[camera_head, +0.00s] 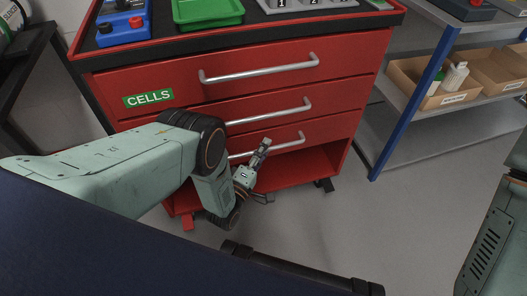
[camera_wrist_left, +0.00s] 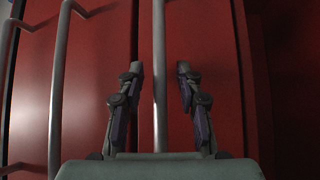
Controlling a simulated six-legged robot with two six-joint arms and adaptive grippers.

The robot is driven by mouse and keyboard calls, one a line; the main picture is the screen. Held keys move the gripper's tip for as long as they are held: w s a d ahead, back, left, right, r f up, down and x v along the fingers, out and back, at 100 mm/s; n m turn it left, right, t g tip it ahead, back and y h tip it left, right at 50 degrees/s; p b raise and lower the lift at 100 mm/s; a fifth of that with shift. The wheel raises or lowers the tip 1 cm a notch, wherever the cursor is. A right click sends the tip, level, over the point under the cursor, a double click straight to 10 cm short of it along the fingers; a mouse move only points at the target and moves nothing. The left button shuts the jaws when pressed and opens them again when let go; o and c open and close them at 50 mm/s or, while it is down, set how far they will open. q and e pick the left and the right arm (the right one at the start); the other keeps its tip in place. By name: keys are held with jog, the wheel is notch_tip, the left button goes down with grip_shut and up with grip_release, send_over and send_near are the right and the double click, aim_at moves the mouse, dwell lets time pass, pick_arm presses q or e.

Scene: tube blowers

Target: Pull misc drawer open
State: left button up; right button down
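A red tool cabinet (camera_head: 345,125) has three stacked drawers with silver bar handles. The top drawer (camera_head: 240,80) bears a green CELLS label (camera_head: 148,97); no misc label shows, and my arm covers the left part of the lower drawers. All drawers look closed. My left gripper (camera_head: 264,172) is at the lowest drawer, by its handle (camera_head: 290,139). In the left wrist view, the open fingers of the gripper (camera_wrist_left: 158,70) stand on either side of the lowest handle (camera_wrist_left: 159,35), with gaps to both. My right gripper is out of view.
An open red shelf space (camera_head: 300,168) lies below the drawers. A green tray (camera_head: 207,10) and a blue device (camera_head: 122,22) sit on the cabinet top. A shelf rack with a blue post (camera_head: 408,112) and cardboard bins (camera_head: 440,95) stands at right. The floor between is clear.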

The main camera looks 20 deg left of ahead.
pick_arm(q)
jog(key=shift+c, duration=0.3)
grip_shut()
dwell(0.6)
